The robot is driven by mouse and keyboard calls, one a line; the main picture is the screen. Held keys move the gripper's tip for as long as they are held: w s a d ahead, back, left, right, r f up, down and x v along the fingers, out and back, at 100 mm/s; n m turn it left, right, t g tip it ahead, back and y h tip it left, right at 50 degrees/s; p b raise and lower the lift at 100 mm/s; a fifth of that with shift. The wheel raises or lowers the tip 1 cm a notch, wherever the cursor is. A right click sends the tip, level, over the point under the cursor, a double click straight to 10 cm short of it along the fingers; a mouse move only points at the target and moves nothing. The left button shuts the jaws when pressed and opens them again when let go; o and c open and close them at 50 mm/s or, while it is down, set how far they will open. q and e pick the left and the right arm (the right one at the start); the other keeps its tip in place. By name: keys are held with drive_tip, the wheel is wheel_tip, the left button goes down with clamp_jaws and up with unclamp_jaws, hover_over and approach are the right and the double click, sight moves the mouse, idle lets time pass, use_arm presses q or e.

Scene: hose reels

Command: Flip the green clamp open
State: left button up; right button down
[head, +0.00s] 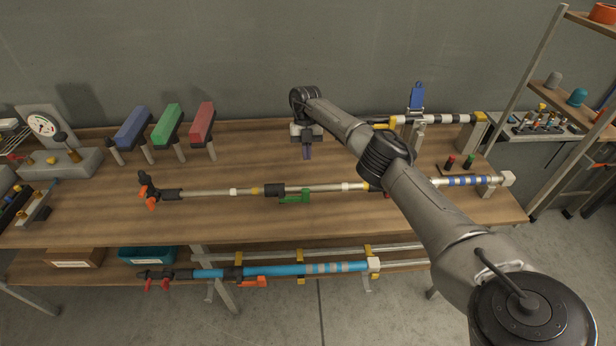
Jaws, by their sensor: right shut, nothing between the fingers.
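The green clamp (293,198) is a small lever on a dark collar (274,190) of the long silver pole (215,192) on the upper tabletop. Its lever lies roughly along the pole, on the near side. My right gripper (307,153) points down beyond the pole, above and slightly right of the clamp in the picture. It is shut and empty, apart from the clamp. My left gripper is not in view.
My right arm hides part of the pole's right side. Blue (133,127), green (168,124) and red (202,122) blocks on stands are at back left. A blue pole (290,270) lies on the lower shelf. Free tabletop lies left of my gripper.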

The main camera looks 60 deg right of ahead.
drive_tip(key=a+f, duration=0.1)
drive_tip(key=s+a+f, duration=0.1)
drive_tip(key=f, duration=0.1)
drive_tip(key=s+a+f+p, duration=0.1)
drive_tip(key=shift+s+a+f, duration=0.1)
drive_tip(key=shift+a+f, duration=0.1)
drive_tip(key=shift+f, duration=0.15)
drive_tip(key=shift+s+a+p, duration=0.3)
drive_tip(key=shift+s+a, duration=0.15)
drive_tip(key=shift+a, duration=0.3)
drive_tip(key=shift+a, duration=0.1)
